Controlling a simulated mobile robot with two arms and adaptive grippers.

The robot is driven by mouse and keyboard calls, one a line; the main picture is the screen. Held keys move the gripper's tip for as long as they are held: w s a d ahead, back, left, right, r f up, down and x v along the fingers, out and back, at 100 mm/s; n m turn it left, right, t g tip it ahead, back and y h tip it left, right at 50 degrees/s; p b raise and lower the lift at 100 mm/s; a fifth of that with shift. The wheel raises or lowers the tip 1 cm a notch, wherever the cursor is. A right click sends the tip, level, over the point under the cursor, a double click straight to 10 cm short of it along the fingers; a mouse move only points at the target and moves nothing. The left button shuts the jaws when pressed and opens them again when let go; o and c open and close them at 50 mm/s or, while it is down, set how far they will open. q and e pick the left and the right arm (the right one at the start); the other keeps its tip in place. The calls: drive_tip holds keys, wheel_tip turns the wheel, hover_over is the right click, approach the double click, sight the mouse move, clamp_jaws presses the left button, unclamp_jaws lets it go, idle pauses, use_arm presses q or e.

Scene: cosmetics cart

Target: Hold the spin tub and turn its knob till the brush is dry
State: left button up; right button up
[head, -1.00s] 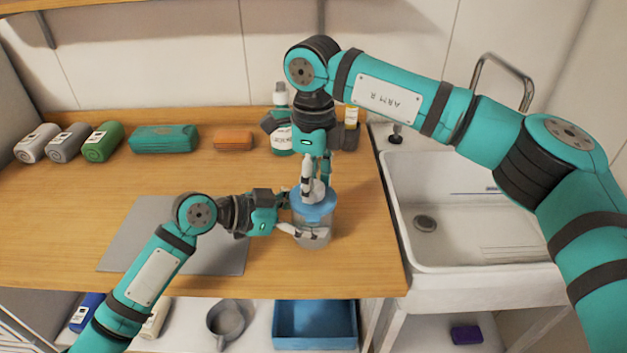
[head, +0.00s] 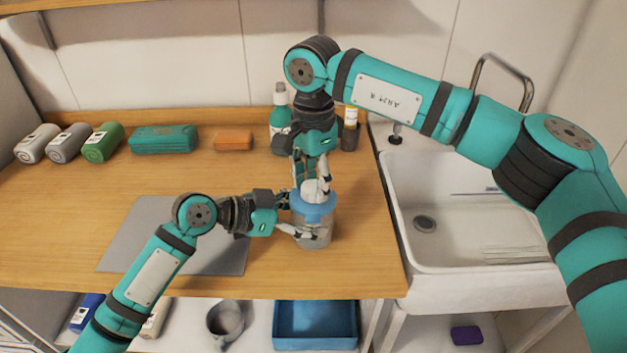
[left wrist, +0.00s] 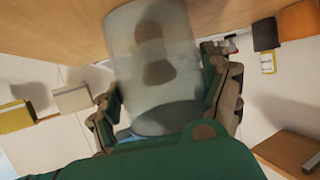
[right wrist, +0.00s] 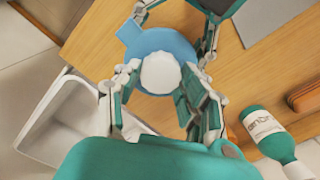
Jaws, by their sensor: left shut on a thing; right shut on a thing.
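The spin tub (head: 313,236) is a clear, greyish cup with a blue lid (head: 313,207) and a white knob (head: 316,190) on top. It stands upright on the wooden counter. My left gripper (head: 296,232) is shut around the tub's side; the left wrist view shows the tub (left wrist: 155,70) between its fingers, with blurred brown shapes inside. My right gripper (head: 312,186) points down from above and is shut on the knob, which shows white between its fingers in the right wrist view (right wrist: 160,73). I cannot make out the brush clearly inside the tub.
The white sink (head: 470,215) is to the right. A grey mat (head: 150,240) lies left. Rolled towels, a teal case (head: 164,139) and an orange block (head: 233,140) line the back.

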sight(313, 186)
drive_tip(key=shift+n, duration=1.2)
drive_tip(key=o, duration=1.2)
wheel_tip(313, 186, up, 12)
